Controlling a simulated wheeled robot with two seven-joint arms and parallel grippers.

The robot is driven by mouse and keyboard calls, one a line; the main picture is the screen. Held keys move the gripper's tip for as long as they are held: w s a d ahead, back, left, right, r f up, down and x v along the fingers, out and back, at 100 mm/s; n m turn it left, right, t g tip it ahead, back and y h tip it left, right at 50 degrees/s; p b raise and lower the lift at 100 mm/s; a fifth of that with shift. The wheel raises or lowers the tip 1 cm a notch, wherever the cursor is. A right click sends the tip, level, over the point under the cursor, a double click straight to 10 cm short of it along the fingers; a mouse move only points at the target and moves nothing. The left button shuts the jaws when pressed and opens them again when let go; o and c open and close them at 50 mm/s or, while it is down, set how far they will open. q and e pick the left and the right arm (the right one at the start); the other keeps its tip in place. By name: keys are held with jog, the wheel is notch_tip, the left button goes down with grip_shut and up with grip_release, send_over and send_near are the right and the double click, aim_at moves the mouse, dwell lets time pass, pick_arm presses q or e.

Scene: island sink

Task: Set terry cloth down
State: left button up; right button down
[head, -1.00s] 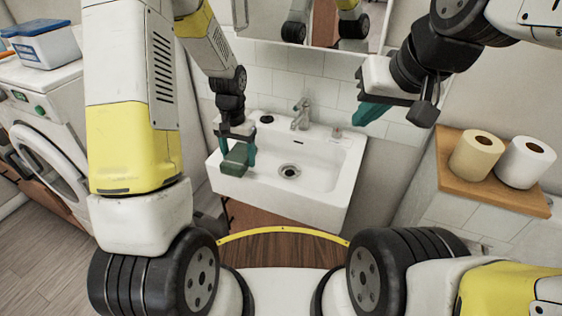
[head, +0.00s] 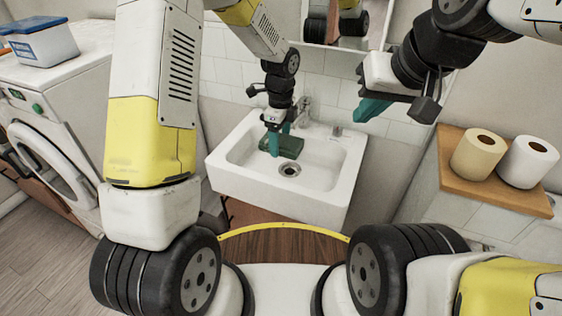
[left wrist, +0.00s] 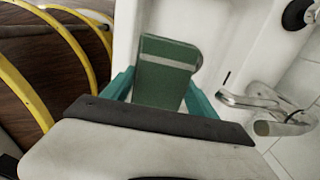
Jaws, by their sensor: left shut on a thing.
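The terry cloth (head: 288,147) is a folded dark green block with a lighter band. My left gripper (head: 279,142) is shut on it and holds it over the sink basin, toward its back. In the left wrist view the cloth (left wrist: 166,72) lies between the two teal fingers, with white sink surface beyond. I cannot tell whether its underside touches the sink. My right gripper (head: 371,108) hangs to the right of the sink, away from the cloth; its finger opening is not clear.
The white sink (head: 322,180) has a drain (head: 290,170) and a metal faucet (head: 303,108) at its back edge. Two paper rolls (head: 478,154) stand on a wooden shelf (head: 470,189) at right. A washing machine (head: 70,95) with a tub (head: 42,43) on top stands at left.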

pick_arm(q)
notch_tip(320, 180, down, 16)
dwell(0.4)
jog(key=shift+f, duration=0.1)
jog(key=o, duration=1)
jog(key=shift+o, duration=0.2)
